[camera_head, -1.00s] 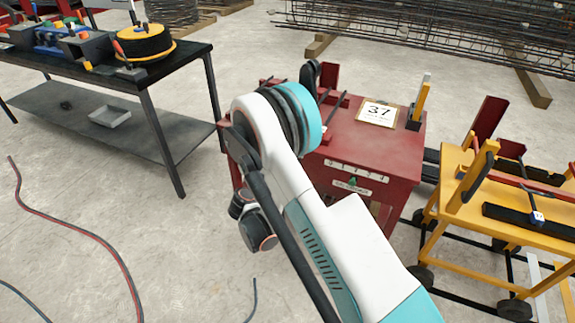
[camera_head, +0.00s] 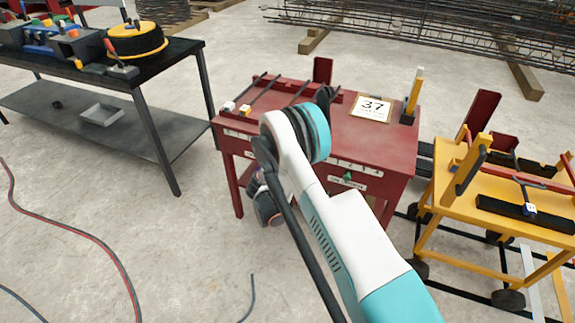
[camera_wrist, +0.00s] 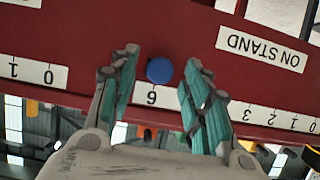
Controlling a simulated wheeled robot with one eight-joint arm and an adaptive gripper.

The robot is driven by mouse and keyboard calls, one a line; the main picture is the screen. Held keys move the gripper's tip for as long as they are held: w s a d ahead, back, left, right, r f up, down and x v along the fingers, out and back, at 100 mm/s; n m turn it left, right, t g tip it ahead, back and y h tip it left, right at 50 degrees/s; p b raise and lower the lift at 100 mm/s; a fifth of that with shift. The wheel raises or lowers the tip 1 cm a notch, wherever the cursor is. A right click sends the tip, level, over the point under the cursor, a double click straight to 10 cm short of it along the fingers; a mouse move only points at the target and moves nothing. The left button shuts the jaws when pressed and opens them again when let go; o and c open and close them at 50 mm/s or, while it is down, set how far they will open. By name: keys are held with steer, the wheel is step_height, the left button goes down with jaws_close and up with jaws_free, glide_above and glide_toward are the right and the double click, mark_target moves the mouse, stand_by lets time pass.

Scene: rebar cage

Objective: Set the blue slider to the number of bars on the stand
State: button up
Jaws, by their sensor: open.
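The blue slider (camera_wrist: 159,70) is a round blue knob on the red table's front in the wrist view. It sits beside a white scale label whose digit looks like a 6 or an upside-down 9. My gripper (camera_wrist: 160,88) is open, with one teal-padded finger on each side of the knob; I cannot tell whether they touch it. An upside-down "ON STAND" label (camera_wrist: 262,48) is close by. In the head view, dark bars (camera_head: 264,90) lie across the rear left of the red table (camera_head: 345,135). My arm hides part of them, and the slider.
A card reading 37 (camera_head: 371,108) lies on the red table. A green knob (camera_head: 347,177) is on its front. A yellow cart (camera_head: 520,215) stands close at right. A black workbench (camera_head: 185,58) stands at left. Cables (camera_head: 70,234) lie on the floor at left.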

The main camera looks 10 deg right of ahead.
steer(key=shift+w+d+f, duration=0.1)
steer(key=shift+w+d, duration=0.15)
steer(key=shift+w, duration=0.1)
jaws_close()
steer(key=w+a, duration=0.1)
steer(key=a, duration=0.1)
steer(key=w+a, duration=0.2)
steer(key=shift+a, duration=0.1)
jaws_free()
steer(key=shift+s, duration=0.1)
steer(key=v, duration=1.1)
steer(key=shift+s+a, duration=0.25)
steer(key=shift+s, duration=0.1)
